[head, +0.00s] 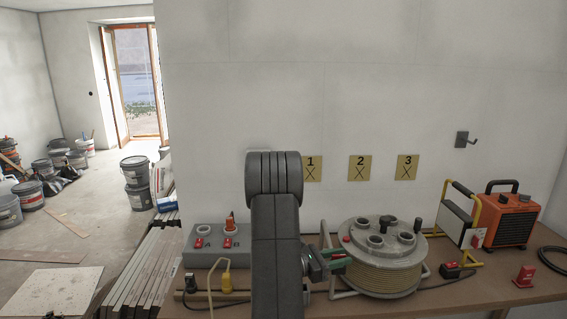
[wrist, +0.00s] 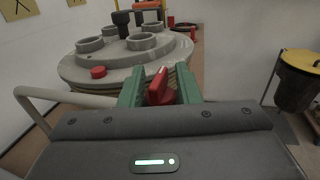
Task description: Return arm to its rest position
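My gripper (head: 337,262) is in front of the left side of the cable reel in the head view, pointing right. In the wrist view my gripper's two green fingers (wrist: 160,92) stand on either side of a small red piece (wrist: 160,84) with a pale edge. The red piece fills the gap and appears gripped; its lower part is hidden by the gripper body. My arm (head: 277,230) rises through the middle of the head view and hides part of the bench behind it.
The cable reel (head: 384,282) stands on the brown bench (head: 440,298), close beyond my fingers. A grey socket box (head: 204,262) is left of my arm. A work lamp (head: 455,222), an orange heater (head: 511,220) and a red piece (head: 524,277) are at right. Numbered plates (head: 360,168) and a hook (head: 463,139) are on the wall.

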